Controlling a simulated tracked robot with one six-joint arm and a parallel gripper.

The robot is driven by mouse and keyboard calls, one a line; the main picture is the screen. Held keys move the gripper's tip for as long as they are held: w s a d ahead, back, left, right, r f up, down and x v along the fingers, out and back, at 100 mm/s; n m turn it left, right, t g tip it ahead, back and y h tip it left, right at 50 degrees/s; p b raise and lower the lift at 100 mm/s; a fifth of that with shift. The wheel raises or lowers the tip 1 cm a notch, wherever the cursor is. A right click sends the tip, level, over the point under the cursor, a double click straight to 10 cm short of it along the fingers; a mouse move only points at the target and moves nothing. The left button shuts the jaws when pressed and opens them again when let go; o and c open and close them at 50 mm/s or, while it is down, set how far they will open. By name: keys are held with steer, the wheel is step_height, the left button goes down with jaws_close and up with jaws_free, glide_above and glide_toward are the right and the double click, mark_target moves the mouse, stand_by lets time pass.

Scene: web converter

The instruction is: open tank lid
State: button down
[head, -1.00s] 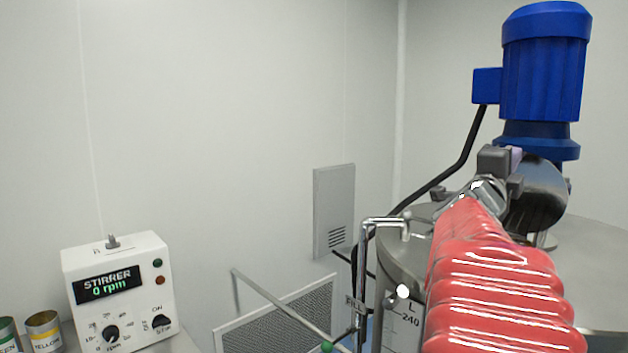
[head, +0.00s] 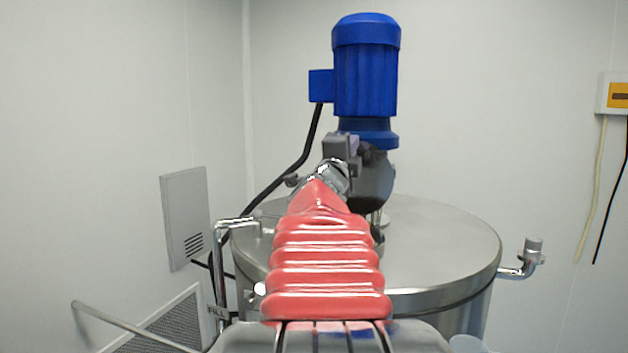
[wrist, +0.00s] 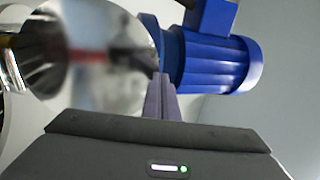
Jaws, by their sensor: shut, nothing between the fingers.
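The steel tank (head: 445,245) stands ahead in the head view, with a blue motor (head: 366,75) above its top. In the head view my red-sleeved arm hides part of the tank top and the lid's lower edge.
A bent steel pipe (head: 220,260) runs up the tank's left side. A short pipe fitting (head: 525,258) sticks out on its right. A black cable (head: 298,165) hangs from the motor. A switch box (head: 615,94) with cables is on the right wall.

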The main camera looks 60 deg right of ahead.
steer(key=shift+a, duration=0.1)
steer(key=v, duration=1.1)
steer(key=shift+a+f, duration=0.15)
steer(key=shift+a, duration=0.25)
